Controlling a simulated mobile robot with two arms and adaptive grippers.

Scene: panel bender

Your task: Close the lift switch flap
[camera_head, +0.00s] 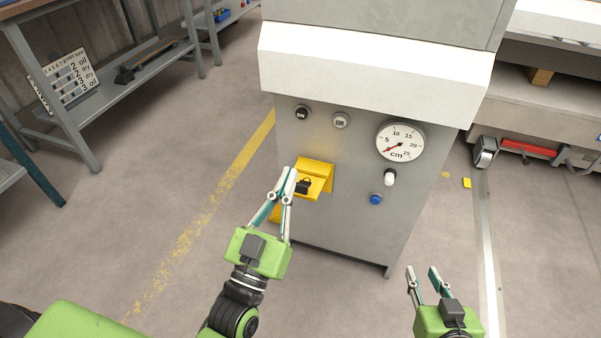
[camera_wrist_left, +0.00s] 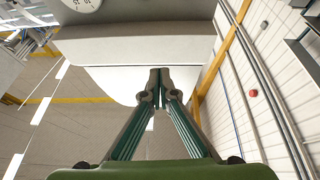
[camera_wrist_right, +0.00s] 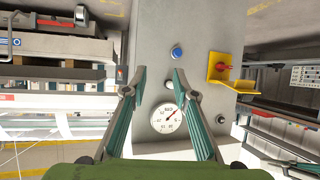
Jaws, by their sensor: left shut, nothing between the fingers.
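The yellow lift switch box (camera_head: 317,168) is on the grey front panel of the machine. In the right wrist view, turned over, the flap (camera_wrist_right: 243,87) sticks out beside a red switch (camera_wrist_right: 224,68). My left gripper (camera_head: 289,171) is shut and empty, its tips overlapping the flap's left side in the head view; contact cannot be told. The left wrist view shows its fingers (camera_wrist_left: 159,75) together. My right gripper (camera_head: 422,271) is open and empty, lower right, away from the flap.
The panel also holds a dial gauge (camera_head: 401,142), a white-topped knob (camera_head: 389,178), a blue button (camera_head: 376,199) and two round buttons above. A white ledge (camera_head: 370,70) overhangs it. Shelving (camera_head: 110,90) stands left; the floor between is clear.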

